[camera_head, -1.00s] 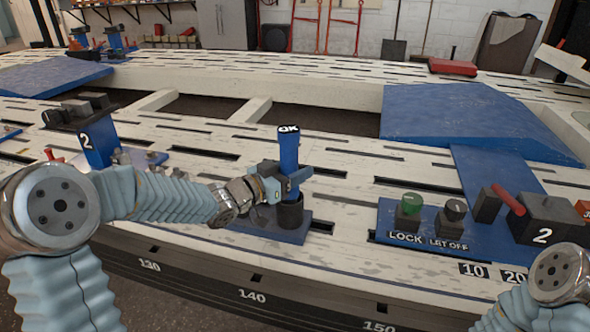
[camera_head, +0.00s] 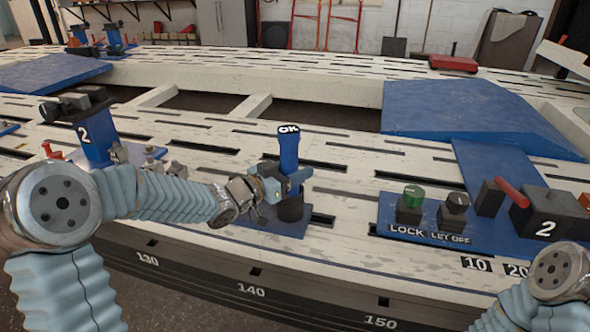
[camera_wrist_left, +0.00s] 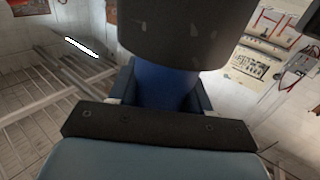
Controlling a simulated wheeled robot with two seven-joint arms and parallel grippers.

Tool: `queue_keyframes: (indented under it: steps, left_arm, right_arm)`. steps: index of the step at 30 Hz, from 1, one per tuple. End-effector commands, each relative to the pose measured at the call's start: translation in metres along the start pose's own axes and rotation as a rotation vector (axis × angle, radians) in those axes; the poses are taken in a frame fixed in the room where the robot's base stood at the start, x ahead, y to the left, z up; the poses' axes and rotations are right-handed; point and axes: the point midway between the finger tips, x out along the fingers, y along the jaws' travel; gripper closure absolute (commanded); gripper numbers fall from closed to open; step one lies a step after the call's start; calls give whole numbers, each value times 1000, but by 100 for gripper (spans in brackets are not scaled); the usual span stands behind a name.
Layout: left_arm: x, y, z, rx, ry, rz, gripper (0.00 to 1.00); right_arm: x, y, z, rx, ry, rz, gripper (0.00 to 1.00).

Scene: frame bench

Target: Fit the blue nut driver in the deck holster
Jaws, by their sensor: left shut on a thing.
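The blue nut driver (camera_head: 289,155) stands upright with its black "OK" cap on top, in the middle of the head view. My left gripper (camera_head: 285,185) is shut around its lower part. Directly beneath is the dark round deck holster (camera_head: 290,210) on a blue base plate. The driver's lower end is hidden by the gripper and the holster, so I cannot tell how deep it sits. In the left wrist view the blue driver (camera_wrist_left: 165,85) is between the fingers, below a wide dark cylinder. My right gripper is out of view; only part of the right arm shows.
To the right is a blue panel (camera_head: 385,212) with a green LOCK knob (camera_head: 412,195), a black LET OFF knob (camera_head: 456,202) and a red-handled lever (camera_head: 508,192). A blue clamp tower (camera_head: 95,140) marked 2 stands left.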

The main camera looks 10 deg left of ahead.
Motion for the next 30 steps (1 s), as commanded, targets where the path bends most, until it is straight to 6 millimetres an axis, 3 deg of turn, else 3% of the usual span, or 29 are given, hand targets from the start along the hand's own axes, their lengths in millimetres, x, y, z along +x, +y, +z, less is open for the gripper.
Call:
queue_keyframes:
  steps: [18, 19, 24, 30]
  left_arm:
    - [0, 0, 13, 1, 4, 0, 100]
    - [0, 0, 12, 1, 4, 0, 49]
    - [0, 0, 12, 1, 3, 0, 23]
    - [0, 0, 13, 0, 1, 0, 22]
  right_arm:
    - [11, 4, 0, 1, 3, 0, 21]
    - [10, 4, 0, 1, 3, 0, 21]
    - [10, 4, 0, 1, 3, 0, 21]
    - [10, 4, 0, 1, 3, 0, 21]
